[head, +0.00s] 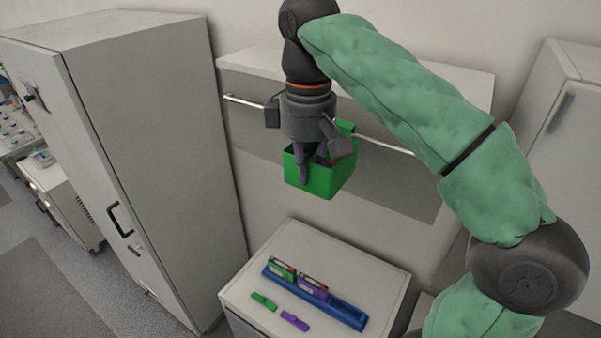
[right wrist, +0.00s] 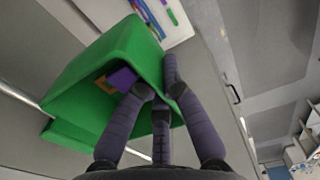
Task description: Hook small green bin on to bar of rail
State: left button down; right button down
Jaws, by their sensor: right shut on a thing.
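The small green bin (head: 322,180) hangs in my right gripper (head: 318,160) in front of the wall cabinet, roughly upright. The fingers are shut on the bin's wall; in the right wrist view the bin (right wrist: 110,80) shows with the fingers (right wrist: 160,95) gripping its rim. A purple and orange item (right wrist: 120,80) lies inside the bin. The rail bar (head: 385,145) runs across the grey panel behind the bin; a stretch of it is hidden by the gripper and bin. I cannot tell whether the bin touches the bar. My left gripper is not in view.
Below stands a white cabinet (head: 375,268) with a blue tray (head: 340,310) holding battery-like packs, plus a green piece (head: 264,301) and a purple piece (head: 294,320) lying loose. A tall grey cabinet (head: 165,150) stands left. Another cabinet (head: 565,150) stands right.

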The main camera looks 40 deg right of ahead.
jog(key=shift+w+d, duration=0.25)
jog(key=shift+d, duration=0.6)
jog(key=shift+w+d, duration=0.2)
jog(key=shift+d, duration=0.65)
jog(key=shift+a+f+b, duration=0.1)
jog(key=shift+f+b, duration=0.8)
jog(key=shift+f, duration=0.3)
jog(key=c, duration=1.3)
grip_release()
